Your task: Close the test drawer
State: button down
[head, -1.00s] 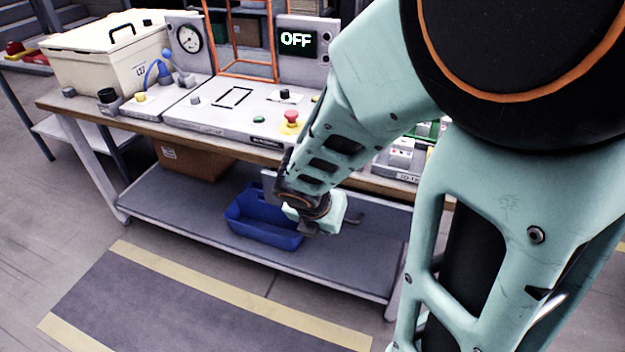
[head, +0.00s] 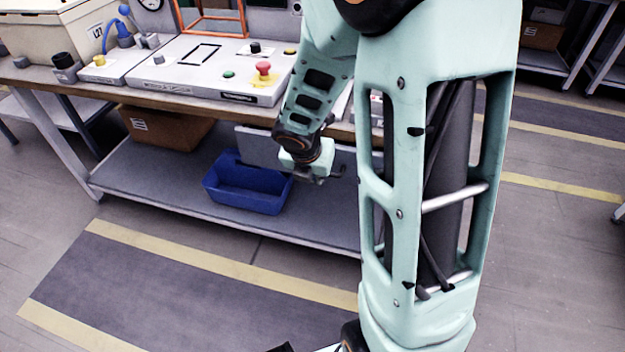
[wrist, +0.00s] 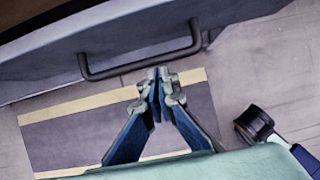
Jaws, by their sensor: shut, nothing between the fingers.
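The test drawer's grey front (head: 258,147) hangs under the workbench top in the head view, partly hidden by my arm. In the wrist view the grey drawer front (wrist: 228,22) crosses the top, with a dark bar handle (wrist: 140,66) on it. My gripper (head: 328,178) is in front of the drawer front, near its right part. In the wrist view my gripper's fingertips (wrist: 160,76) are together and empty, just below the handle's right half in the picture. I cannot tell whether they touch it. How far the drawer stands out is hard to judge.
A blue bin (head: 247,185) and a cardboard box (head: 165,127) stand on the lower shelf (head: 140,178). The bench top (head: 60,80) carries a control panel (head: 205,72) with a red button. The striped floor in front is clear.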

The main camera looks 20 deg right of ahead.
dwell(0.3)
jog(key=shift+w+d+r+p, duration=0.1)
jog(key=shift+w+d+p, duration=0.65)
jog(key=shift+w, duration=0.35)
jog(key=shift+w+d+r+p, duration=0.1)
jog(key=shift+w+d+p, duration=0.6)
jog(key=shift+w, duration=0.4)
